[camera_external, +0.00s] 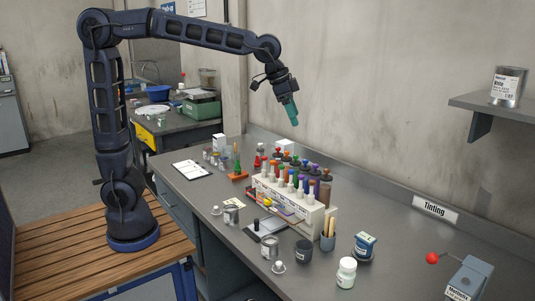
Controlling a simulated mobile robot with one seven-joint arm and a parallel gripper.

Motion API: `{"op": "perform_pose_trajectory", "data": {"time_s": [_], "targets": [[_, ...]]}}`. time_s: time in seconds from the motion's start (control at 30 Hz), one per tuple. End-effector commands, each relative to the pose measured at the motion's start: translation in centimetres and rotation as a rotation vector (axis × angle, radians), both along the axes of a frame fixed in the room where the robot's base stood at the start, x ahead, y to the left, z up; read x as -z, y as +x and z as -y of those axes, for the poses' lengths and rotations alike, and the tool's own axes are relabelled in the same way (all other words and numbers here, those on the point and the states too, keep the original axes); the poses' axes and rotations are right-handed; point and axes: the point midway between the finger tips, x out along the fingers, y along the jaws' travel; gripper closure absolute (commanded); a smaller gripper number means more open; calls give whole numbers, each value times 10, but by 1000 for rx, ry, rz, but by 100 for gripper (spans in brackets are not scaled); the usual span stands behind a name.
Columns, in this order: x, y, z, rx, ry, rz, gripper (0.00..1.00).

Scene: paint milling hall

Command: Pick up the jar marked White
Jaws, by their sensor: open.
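My gripper (291,113) hangs above the back of the grey bench, its teal fingers pointing down; it is open and holds nothing that I can see. A metal tin (508,88) with a pale label stands upright on the wall shelf at the right; its label seems to read White, but the print is small. A white jar (346,273) with a white lid and a greenish label stands at the bench's front; its label is too small to read. My gripper is well apart from both, to the left of the tin.
A rack (289,207) of several colourful-topped bottles stands mid-bench. Near it are a dark cup (304,252), a brush holder (327,240), a blue-labelled tin (365,246) and small tins (231,211). A grey box with a red knob (470,277) is at right. The wall shelf (480,107) juts out.

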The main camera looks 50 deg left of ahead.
Motion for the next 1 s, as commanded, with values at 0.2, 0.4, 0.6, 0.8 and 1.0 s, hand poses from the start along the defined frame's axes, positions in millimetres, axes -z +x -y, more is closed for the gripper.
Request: {"op": "perform_pose_trajectory", "data": {"time_s": [0.2, 0.4, 0.6, 0.8, 1.0], "targets": [[20, 0, 103, 142, -9, -13, 21], [33, -7, 160, 216, -18, -19, 21], [43, -15, 198, 266, -25, -25, 21], [51, -23, 226, 303, -29, -30, 21], [71, -27, 239, 321, -31, -35, 21]]}}
